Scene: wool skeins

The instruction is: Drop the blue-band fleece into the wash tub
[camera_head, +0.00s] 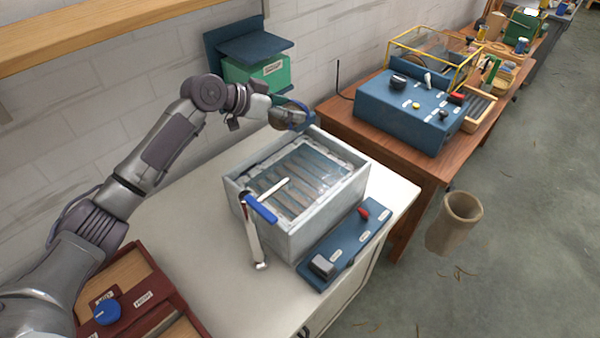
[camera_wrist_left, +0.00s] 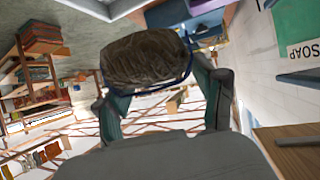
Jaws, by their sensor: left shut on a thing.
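My left gripper (camera_head: 278,115) reaches in from the left and is above the far back edge of the wash tub. It is shut on a brown fleece bundle with a dark blue band (camera_wrist_left: 148,60), which fills the space between its fingers in the left wrist view. In the head view the fleece (camera_head: 295,118) is a small dark shape at the gripper's tip, partly hidden. The wash tub (camera_head: 330,212) is a grey-white box on the pale counter, with slats and water-like blue inside. My right gripper does not show.
A blue control panel (camera_head: 345,250) with a red knob lies in front of the tub. A lever with a blue handle (camera_head: 260,208) stands at its left. A green soap box (camera_head: 262,75) is behind. A wooden table (camera_head: 400,155) with a blue machine stands at right.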

